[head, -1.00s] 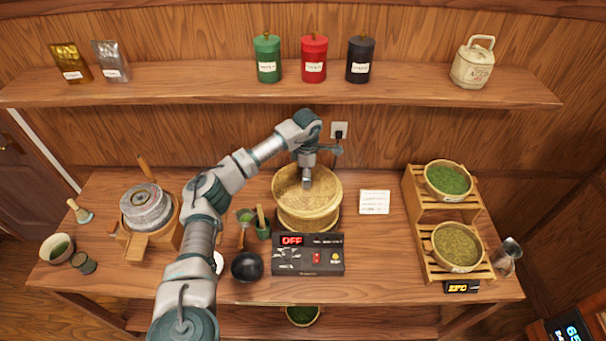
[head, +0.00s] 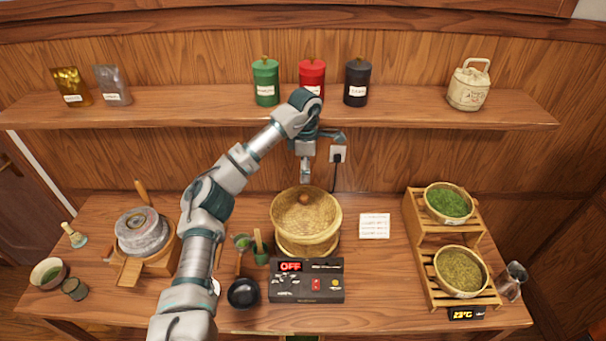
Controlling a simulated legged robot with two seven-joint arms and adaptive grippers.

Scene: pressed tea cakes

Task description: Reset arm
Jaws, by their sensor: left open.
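My left gripper (head: 306,172) hangs downward at the end of my left arm, above the round woven bamboo steamer (head: 307,246) on the table. It is empty, and its fingers are small in the view. A brown knob (head: 303,199) shows at the steamer's top just below the gripper, with a visible gap between them. My right gripper is not in view.
A control box reading OFF (head: 306,281) stands in front of the steamer. A stone mill (head: 142,233) is at left, and a wooden rack (head: 425,262) with tea baskets is at right. The wall shelf (head: 200,104) with canisters is behind the arm.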

